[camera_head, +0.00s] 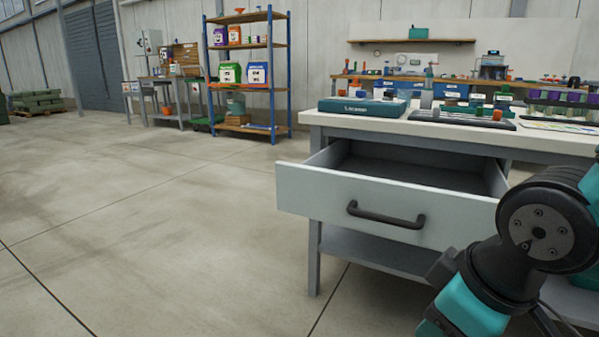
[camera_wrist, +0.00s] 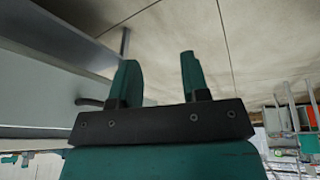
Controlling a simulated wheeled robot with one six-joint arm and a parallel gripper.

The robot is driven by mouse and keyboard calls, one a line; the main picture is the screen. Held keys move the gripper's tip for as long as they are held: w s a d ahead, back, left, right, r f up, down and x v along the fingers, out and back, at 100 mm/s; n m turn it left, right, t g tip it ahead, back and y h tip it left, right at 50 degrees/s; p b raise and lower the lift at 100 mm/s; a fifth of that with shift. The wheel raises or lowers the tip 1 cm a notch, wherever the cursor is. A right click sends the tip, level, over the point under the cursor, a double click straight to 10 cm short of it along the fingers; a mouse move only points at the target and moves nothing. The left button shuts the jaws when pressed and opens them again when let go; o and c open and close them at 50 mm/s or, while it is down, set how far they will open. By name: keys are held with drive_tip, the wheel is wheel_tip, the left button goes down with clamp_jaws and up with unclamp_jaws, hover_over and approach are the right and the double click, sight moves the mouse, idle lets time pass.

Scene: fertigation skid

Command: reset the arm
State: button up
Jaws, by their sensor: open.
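My gripper (camera_wrist: 160,80) shows in the wrist view with its two teal fingers apart and nothing between them. Bare concrete floor lies behind the fingers in that view. In the head view part of my arm, teal and black, fills the lower right, in front of the workbench; my gripper's fingers cannot be made out there. The workbench drawer (camera_head: 350,202) is pulled open and its visible inside looks empty. Its dark handle (camera_head: 385,215) faces the open floor. In the wrist view the handle (camera_wrist: 90,102) shows just left of the fingers; I cannot tell how far apart they are.
The workbench top (camera_head: 340,120) carries a green case (camera_head: 362,106) and a dark tray (camera_head: 460,119). A lower shelf (camera_head: 375,252) lies under the drawer. A blue-framed shelf rack (camera_head: 247,92) stands at the back.

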drive_tip(key=s+a+r+m+g+y+p, duration=0.1)
drive_tip(key=s+r+g+y+p, duration=0.2)
drive_tip(key=s+r, duration=0.35)
wheel_tip(320, 180, up, 38)
drive_tip(key=p, duration=3.8)
drive_tip(key=shift+w+a+r, duration=0.15)
drive_tip(key=shift+w+a, duration=0.15)
drive_tip(key=shift+a, duration=0.1)
drive_tip(key=shift+d, duration=0.1)
